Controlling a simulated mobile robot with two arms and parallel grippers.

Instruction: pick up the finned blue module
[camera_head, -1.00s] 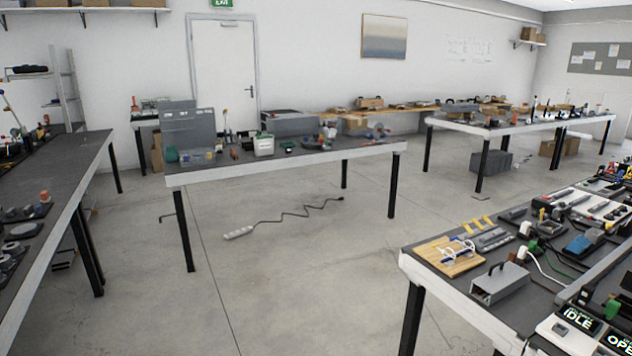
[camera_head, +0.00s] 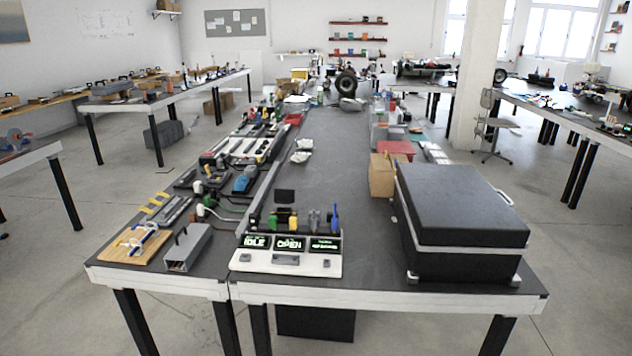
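A small blue block (camera_head: 241,184) sits on the left bench among trays and cables, at the middle left of the view. It may be the finned blue module, but it is too small for me to make out fins. An upright blue item (camera_head: 334,218) also stands behind the white display panel. Neither of my grippers is in view.
The display panel (camera_head: 287,262) reads IDLE and OPEN. A large black case (camera_head: 460,210) sits at the bench's right, beside a cardboard box (camera_head: 382,176). A grey open-ended box (camera_head: 188,248) and wooden board (camera_head: 135,245) are at front left.

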